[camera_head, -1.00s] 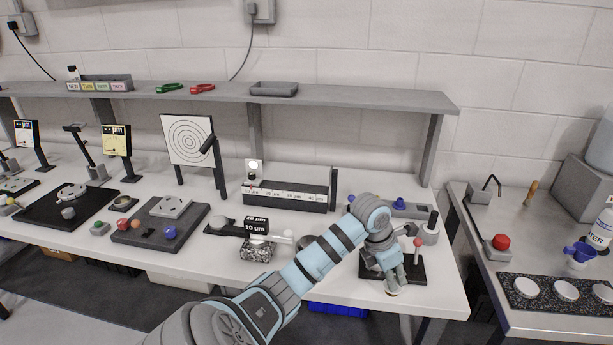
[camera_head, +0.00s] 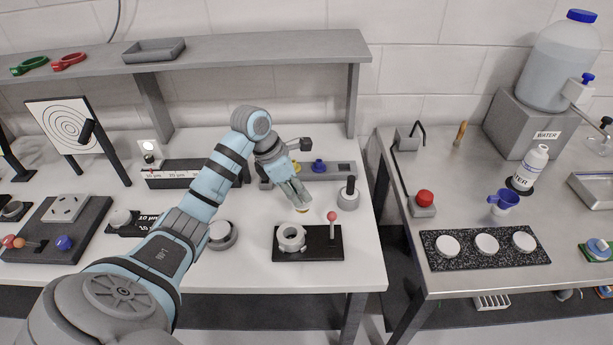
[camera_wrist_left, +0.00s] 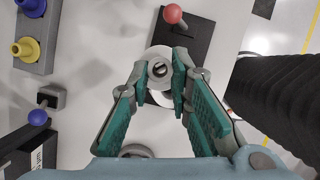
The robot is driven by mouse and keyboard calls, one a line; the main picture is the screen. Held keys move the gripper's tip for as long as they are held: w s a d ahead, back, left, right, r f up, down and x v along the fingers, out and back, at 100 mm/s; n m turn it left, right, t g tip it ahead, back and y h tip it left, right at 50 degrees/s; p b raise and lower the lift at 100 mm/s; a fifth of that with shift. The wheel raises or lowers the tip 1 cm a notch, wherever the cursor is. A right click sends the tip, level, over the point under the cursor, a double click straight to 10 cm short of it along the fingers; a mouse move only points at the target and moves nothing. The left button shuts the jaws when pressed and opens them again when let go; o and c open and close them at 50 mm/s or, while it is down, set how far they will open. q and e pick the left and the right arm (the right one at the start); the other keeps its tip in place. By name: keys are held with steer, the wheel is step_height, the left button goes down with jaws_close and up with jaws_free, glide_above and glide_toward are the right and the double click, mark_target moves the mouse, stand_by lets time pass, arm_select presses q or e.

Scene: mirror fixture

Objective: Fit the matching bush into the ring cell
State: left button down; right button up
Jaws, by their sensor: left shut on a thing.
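The ring cell (camera_head: 291,238) is a pale grey ring on a black base with a red-ball lever (camera_head: 332,216). My left gripper (camera_head: 301,204) is above the table, just behind the base in the head view, shut on a small bush (camera_head: 302,210). In the left wrist view the bush (camera_wrist_left: 159,69) is a grey hollow cylinder between the fingertips. It overlaps the ring cell (camera_wrist_left: 152,53) there, apparently above it and not seated. A yellow bush (camera_head: 296,167) and a blue bush (camera_head: 318,166) stand on a grey rack (camera_head: 342,170). My right gripper is not in view.
A black handle on a round grey base (camera_head: 347,198) stands right of the gripper. A grey round piece (camera_head: 222,235) lies left of the ring base. The white table (camera_head: 365,265) ends at right, with a gap before the steel bench (camera_head: 390,160).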

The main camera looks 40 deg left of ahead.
arm_select(q)
steer(key=shift+s+f, duration=0.1)
steer(key=shift+s, duration=0.15)
steer(key=s+b, duration=0.3)
steer(key=s, duration=0.4)
steer(key=shift+w+a+f+b, duration=0.2)
steer(key=shift+w+f+b, duration=0.3)
steer(key=shift+w+f, duration=0.55)
steer(key=shift+w+a+f+b, duration=0.15)
steer(key=shift+w+f+b, duration=0.3)
steer(key=shift+w+f, duration=0.55)
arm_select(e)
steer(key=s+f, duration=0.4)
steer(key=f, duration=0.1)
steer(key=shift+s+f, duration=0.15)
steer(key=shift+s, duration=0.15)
arm_select(q)
steer(key=shift+s+f+t, duration=0.2)
steer(key=shift+s+t, duration=0.1)
steer(key=shift+s, duration=0.2)
